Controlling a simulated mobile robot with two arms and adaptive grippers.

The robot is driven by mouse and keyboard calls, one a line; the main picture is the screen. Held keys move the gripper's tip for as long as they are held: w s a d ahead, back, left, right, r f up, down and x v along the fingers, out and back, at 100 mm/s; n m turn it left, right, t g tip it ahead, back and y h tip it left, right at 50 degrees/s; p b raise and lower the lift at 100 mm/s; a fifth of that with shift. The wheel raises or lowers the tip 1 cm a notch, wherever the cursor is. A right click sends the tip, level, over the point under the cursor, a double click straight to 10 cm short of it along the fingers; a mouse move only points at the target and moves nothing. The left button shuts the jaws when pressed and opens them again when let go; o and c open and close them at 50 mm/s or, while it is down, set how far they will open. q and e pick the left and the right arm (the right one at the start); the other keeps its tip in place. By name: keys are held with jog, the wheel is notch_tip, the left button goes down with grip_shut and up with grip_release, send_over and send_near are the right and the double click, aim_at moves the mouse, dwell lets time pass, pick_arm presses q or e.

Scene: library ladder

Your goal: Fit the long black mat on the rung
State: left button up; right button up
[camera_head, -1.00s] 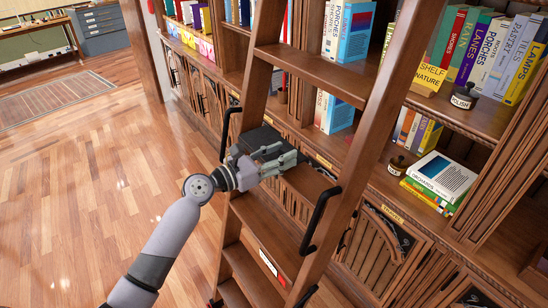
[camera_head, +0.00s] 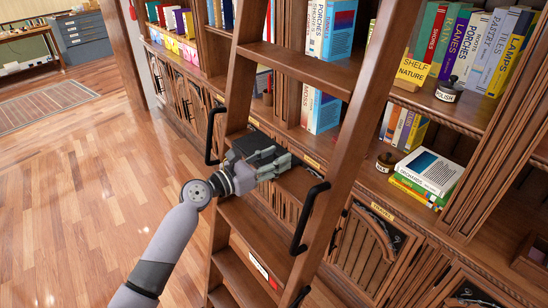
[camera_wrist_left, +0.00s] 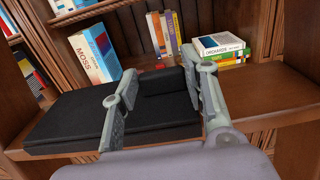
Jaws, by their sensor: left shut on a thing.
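The long black mat (camera_wrist_left: 100,120) lies at the wooden rung (camera_wrist_left: 268,95) of the ladder, over its left part in the left wrist view. The rung's right part there is bare. A raised black block (camera_wrist_left: 165,82) on the mat sits between the two fingers of my left gripper (camera_wrist_left: 160,92), which is shut on it. In the head view the mat (camera_head: 254,147) shows between the ladder rails, partly hidden by my left gripper (camera_head: 275,160). The bare rung (camera_head: 305,184) shows right of the fingers. I cannot tell whether the mat touches the rung. My right gripper is not in view.
Black handles stand on the left rail (camera_head: 211,135) and right rail (camera_head: 308,218), close to the rung. Bookshelves with books (camera_head: 430,172) and a dark pot (camera_head: 386,161) stand behind the ladder. Open wooden floor (camera_head: 90,190) lies to the left.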

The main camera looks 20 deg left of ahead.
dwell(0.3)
pick_arm(q)
jog(key=o, duration=1.3)
jog(key=shift+f, duration=0.1)
jog(key=v, duration=1.2)
